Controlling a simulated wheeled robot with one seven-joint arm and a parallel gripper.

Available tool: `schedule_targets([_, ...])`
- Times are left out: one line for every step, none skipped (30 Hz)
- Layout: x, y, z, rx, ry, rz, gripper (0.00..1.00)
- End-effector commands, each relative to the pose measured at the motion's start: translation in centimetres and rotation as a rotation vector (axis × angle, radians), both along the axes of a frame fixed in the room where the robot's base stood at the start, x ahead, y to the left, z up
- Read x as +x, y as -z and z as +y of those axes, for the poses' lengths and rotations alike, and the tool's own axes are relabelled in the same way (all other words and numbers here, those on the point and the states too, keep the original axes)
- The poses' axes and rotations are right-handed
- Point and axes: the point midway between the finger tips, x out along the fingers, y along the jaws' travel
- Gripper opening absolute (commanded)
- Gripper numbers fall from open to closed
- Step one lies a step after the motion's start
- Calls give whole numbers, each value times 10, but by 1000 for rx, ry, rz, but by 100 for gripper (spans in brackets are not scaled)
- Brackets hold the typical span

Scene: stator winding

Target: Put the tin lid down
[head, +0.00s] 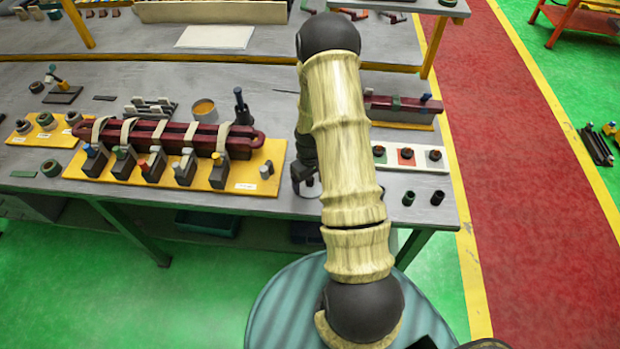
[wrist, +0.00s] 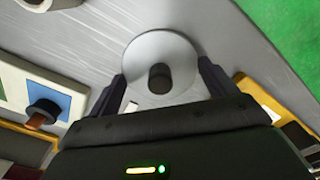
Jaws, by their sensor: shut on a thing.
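The tin lid (wrist: 180,52) is a pale grey disc with a dark round knob, between the two fingers of my gripper (wrist: 160,84) in the wrist view. The fingers are shut on its opposite sides. In the head view my gripper (head: 306,177) is low at the table's front edge, partly behind my arm, and a part of the lid (head: 310,190) shows beneath it. I cannot tell whether the lid touches the table. The open tin (head: 204,110) with orange contents stands further back on the left.
A yellow board (head: 228,177) with clamps and a dark red bar lies just left of my gripper. To the right are a white tray (head: 393,157) with coloured squares and two small dark cylinders (head: 437,198). Bare grey table surrounds the lid; its front edge is close.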

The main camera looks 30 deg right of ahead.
Motion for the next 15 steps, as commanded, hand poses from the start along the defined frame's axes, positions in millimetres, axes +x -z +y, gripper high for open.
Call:
schedule_targets([0,1,1,0,-1,0,62])
schedule_targets([0,1,0,0,-1,0,86])
schedule_targets([0,0,0,0,0,0,94])
schedule_targets([0,0,0,0,1,0,100])
schedule_targets([0,0,-1,0,3,0,100])
schedule_targets([-1,0,-2,0,4,0,100])
schedule_targets([-1,0,-2,0,5,0,100])
schedule_targets([-1,0,-3,0,6,0,100])
schedule_targets([-1,0,-3,0,7,0,100])
schedule_targets([-1,0,-3,0,7,0,100])
schedule_targets([-1,0,-3,0,7,0,100])
schedule_targets([-1,-1,-3,0,7,0,100])
schedule_targets([-1,-2,-3,0,6,-1,100])
schedule_targets([0,-3,-3,0,6,-2,100])
schedule_targets([0,-5,-2,0,5,-3,100])
